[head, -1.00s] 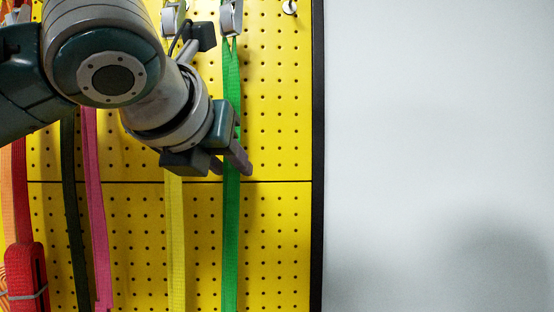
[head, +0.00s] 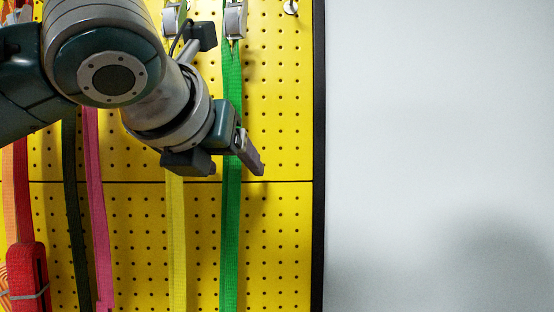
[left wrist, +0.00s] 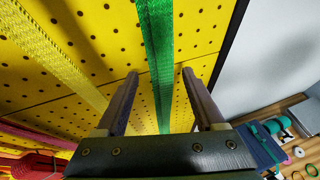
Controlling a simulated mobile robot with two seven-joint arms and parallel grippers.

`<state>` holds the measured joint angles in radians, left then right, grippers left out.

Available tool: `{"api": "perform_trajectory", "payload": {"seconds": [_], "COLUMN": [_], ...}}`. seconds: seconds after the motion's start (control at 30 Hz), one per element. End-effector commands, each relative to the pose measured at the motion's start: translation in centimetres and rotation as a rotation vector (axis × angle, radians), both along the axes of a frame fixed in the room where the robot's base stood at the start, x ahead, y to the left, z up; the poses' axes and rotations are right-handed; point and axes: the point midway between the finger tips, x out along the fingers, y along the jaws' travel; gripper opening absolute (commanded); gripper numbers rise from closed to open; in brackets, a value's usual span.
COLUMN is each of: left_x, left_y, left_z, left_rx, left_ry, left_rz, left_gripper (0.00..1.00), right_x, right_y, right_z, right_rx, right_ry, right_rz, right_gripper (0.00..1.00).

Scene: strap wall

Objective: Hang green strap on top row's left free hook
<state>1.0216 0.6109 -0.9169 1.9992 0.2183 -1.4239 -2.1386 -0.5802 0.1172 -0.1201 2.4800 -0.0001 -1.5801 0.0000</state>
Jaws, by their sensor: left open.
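The green strap (head: 231,220) hangs down the yellow pegboard, with its metal buckle (head: 235,20) at the top edge of the head view. Whatever holds the buckle is not clearly visible. My left gripper (head: 238,162) is at the strap's middle height. In the left wrist view, its two fingers (left wrist: 160,74) are spread apart, with the green strap (left wrist: 157,50) running between them and not visibly pinched. One finger is mostly hidden in the head view. A bare hook (head: 290,7) shows at the upper right of the board. My right gripper is not in view.
A yellow strap (head: 176,240) with a buckle (head: 172,20) hangs just left of the green one. Pink (head: 97,230), dark green (head: 75,220) and red (head: 25,280) straps hang further left. The board's black edge (head: 318,200) and a clear white wall lie right.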

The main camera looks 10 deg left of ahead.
Motion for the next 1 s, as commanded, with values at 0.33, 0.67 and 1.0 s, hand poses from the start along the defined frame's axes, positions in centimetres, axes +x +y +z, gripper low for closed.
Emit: {"api": "perform_trajectory", "payload": {"seconds": [0.33,0.67,1.0], "left_x": [-4.3,-8.7,-9.9], "left_y": [-0.1,-0.1,-1.4], "left_z": [1.9,3.7,0.7], "left_rx": [0.001,0.0,-0.239], "left_ry": [-0.003,-0.001,0.077], "left_rz": [-0.004,-0.001,0.055], "left_gripper": [0.7,0.7,0.7], "right_x": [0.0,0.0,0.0], "right_y": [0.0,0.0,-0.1], "right_z": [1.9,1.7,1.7], "right_rx": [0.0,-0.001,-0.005], "right_ry": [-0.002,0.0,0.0], "right_rz": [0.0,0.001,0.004], "right_gripper": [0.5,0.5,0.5]}}
